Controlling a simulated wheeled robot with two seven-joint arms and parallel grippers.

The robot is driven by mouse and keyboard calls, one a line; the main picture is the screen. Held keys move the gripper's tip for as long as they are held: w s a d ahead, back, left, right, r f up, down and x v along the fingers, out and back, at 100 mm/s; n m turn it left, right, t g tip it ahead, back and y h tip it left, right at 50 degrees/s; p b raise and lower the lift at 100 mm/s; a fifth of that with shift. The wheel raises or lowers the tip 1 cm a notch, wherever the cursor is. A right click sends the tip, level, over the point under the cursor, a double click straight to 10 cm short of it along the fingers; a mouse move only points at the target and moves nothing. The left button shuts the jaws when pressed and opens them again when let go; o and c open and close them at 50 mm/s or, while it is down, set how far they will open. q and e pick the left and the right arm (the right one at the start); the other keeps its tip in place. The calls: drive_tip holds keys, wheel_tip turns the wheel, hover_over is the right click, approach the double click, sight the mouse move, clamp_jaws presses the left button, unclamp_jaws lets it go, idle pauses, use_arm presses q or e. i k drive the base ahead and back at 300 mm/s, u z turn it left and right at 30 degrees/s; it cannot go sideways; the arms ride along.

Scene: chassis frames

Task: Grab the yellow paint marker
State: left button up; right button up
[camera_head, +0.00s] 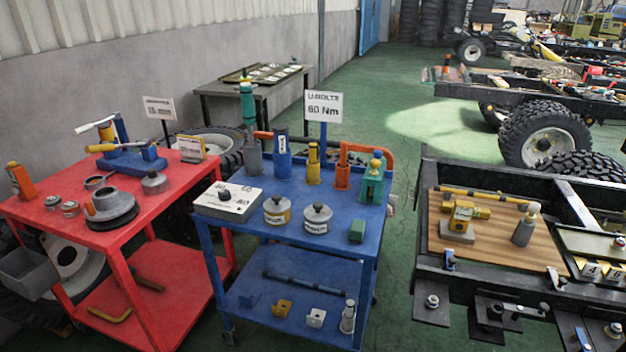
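A slim upright yellow object (313,163) stands at the back of the blue cart's top (255,188), between a blue upright piece (282,157) and an orange one (342,167). It looks like it could be the yellow paint marker, but it is too small to be sure. A long yellow and dark rod (483,195) lies along the far edge of a wooden board (445,240) on the chassis frame at right. Neither of my grippers shows in the head view.
A red cart (60,195) stands at left. Green floor (400,150) lies open between cart and chassis.

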sight(313, 147)
drive_tip(key=u, duration=0.95)
drive_tip(key=i, duration=1.25)
drive_tip(key=z, duration=0.15)
